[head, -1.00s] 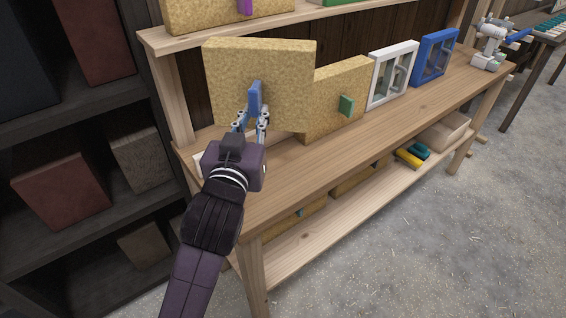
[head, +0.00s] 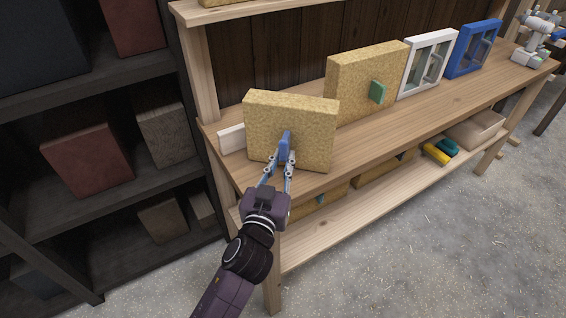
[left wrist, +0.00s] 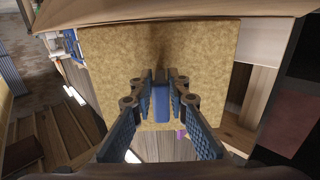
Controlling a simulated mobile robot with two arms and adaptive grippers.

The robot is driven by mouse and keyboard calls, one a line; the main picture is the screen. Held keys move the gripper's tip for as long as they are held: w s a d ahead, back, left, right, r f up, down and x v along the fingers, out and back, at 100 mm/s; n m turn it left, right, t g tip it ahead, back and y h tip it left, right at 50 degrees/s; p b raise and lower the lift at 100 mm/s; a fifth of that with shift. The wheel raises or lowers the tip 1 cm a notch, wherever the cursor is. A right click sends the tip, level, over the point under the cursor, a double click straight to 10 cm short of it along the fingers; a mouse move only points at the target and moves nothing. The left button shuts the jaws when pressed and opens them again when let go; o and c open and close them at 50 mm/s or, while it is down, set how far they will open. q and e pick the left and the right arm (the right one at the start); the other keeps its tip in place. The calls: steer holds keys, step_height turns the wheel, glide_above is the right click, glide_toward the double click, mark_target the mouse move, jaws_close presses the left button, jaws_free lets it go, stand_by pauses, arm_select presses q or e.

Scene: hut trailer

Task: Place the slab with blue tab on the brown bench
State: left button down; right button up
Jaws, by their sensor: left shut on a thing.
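The slab with blue tab (head: 290,112) is a yellow-brown speckled board, held upright at the left end of the brown bench (head: 382,137). Its blue tab (head: 284,147) faces me. My left gripper (head: 281,160) is shut on the tab. In the left wrist view, the slab (left wrist: 118,62) fills the middle, with the blue tab (left wrist: 161,103) between the fingers (left wrist: 161,88). The slab's lower edge is close to the bench top; I cannot tell whether it touches. My right gripper is not in view.
A slab with a green tab (head: 352,80) stands behind and to the right. A white frame (head: 412,80) and a blue frame (head: 456,65) stand farther right. A pale block (head: 231,139) is left of the held slab. Dark shelving (head: 80,107) stands at left.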

arm_select(q)
steer(key=shift+f, duration=0.15)
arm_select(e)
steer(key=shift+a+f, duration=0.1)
arm_select(q)
steer(key=c, duration=1.9)
jaws_free()
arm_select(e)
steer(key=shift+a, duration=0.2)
arm_select(q)
steer(key=shift+s+a+b, duration=0.3)
steer(key=shift+s+b, duration=0.1)
steer(key=shift+s, duration=1.6)
steer(key=shift+s+a+b, duration=0.35)
steer(key=shift+s, duration=1.6)
steer(key=shift+s+a+b, duration=0.3)
steer(key=shift+s+b, duration=0.1)
steer(key=shift+s, duration=1.6)
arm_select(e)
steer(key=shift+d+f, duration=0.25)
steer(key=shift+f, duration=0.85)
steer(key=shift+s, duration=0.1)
